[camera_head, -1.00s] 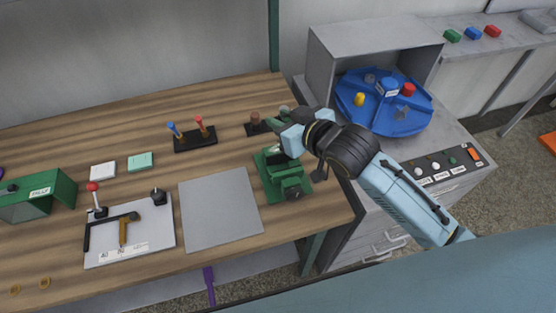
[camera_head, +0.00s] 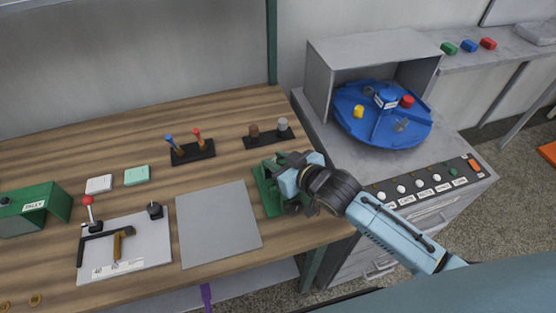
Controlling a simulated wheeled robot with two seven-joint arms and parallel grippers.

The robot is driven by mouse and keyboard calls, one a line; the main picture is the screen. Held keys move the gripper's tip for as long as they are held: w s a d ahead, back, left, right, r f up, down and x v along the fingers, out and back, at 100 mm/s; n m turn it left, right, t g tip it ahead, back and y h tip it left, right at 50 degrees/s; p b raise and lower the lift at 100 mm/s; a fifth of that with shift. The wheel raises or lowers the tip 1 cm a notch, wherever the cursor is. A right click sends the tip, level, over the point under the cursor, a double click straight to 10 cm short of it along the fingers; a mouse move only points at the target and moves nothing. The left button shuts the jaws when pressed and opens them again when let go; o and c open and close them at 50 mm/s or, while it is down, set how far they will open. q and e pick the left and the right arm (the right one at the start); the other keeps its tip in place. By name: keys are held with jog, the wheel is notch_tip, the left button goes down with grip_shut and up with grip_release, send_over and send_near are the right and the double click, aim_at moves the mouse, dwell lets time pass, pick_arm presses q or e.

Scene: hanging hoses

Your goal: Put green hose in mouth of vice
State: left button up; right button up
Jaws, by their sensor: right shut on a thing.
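A green vice (camera_head: 264,190) stands near the right end of the wooden table. My right gripper (camera_head: 284,190) is low over the vice and covers much of it, including its mouth. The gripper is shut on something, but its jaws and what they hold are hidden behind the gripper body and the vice. I cannot make out a green hose anywhere in this view. I cannot tell whether the gripper touches the vice. My left gripper is out of view.
A grey plate (camera_head: 217,225) lies left of the vice. Black stands with blue and red tools (camera_head: 192,152) and with brown and grey pegs (camera_head: 268,136) are behind. A blue turntable (camera_head: 383,115) sits on the right cabinet, above a button row. The table's right edge is close.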

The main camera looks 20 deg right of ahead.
jog(key=shift+f, duration=0.1)
jog(key=o, duration=1)
jog(key=shift+s+r, duration=0.1)
jog(key=shift+r, duration=0.1)
jog(key=p+v, duration=0.1)
jog(key=v, duration=1)
jog(key=shift+s+d+r, duration=0.1)
jog(key=shift+s+d, duration=0.2)
jog(key=shift+s, duration=0.05)
